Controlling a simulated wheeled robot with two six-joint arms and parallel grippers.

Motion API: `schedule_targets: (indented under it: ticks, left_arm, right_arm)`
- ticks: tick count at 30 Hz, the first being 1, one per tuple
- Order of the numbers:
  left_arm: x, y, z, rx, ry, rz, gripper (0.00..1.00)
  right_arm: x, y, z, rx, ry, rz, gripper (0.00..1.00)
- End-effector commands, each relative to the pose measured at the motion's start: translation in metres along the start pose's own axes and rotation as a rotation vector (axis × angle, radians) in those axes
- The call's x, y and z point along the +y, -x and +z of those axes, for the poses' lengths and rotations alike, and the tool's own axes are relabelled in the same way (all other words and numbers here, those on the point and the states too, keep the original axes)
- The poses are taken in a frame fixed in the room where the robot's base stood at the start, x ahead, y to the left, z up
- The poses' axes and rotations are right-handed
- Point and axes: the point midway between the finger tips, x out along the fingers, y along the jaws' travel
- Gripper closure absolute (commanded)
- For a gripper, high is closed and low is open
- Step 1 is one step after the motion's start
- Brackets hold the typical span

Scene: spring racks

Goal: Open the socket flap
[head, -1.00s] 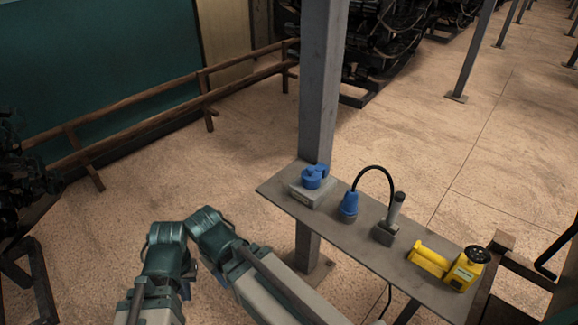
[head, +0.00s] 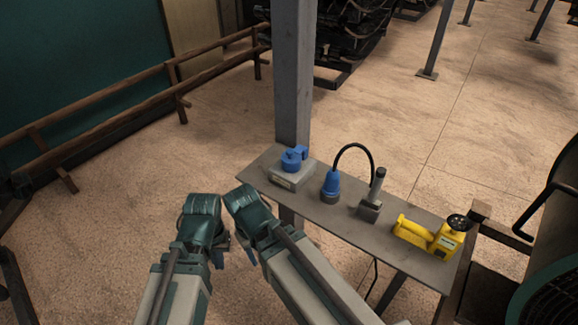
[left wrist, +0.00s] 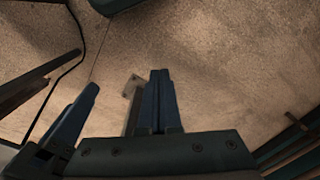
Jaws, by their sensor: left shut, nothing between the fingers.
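The socket (head: 291,162) is a blue round fitting on a grey box, on the shelf's left end by the post. A small blue piece at its upper right looks like the flap; I cannot tell whether it is open. My left gripper (head: 220,257) hangs below its teal wrist, left of and apart from the shelf. In the left wrist view its fingers (left wrist: 160,75) are together with nothing between them. My right arm is beside it; a blue finger, probably of my right gripper (left wrist: 78,112), shows at left in that view. Its jaws are mostly hidden.
The grey shelf (head: 328,209) also holds a blue plug (head: 331,186) with a black cable, a grey tool with an upright handle (head: 371,194) and a yellow device (head: 428,236). A grey post (head: 293,80) stands behind the socket. Wooden rails (head: 120,97) run at left. Open floor lies between.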

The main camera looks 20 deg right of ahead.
Motion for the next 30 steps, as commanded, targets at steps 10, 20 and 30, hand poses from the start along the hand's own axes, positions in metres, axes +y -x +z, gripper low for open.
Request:
schedule_targets:
  ticks: [10,20,30]
  left_arm:
    - [0.025,-0.102,-0.072,0.16,0.566,0.506,1.0]
    - [0.07,-0.025,-0.148,-0.026,1.281,1.324,1.0]
    - [0.075,0.062,-0.175,-0.559,1.656,1.843,1.0]
  right_arm:
    - [-0.012,-0.129,-0.007,0.0,0.001,0.0,0.5]
    - [-0.016,-0.166,-0.01,0.0,0.001,0.0,0.5]
    - [-0.016,-0.165,-0.01,0.0,0.001,0.0,0.5]
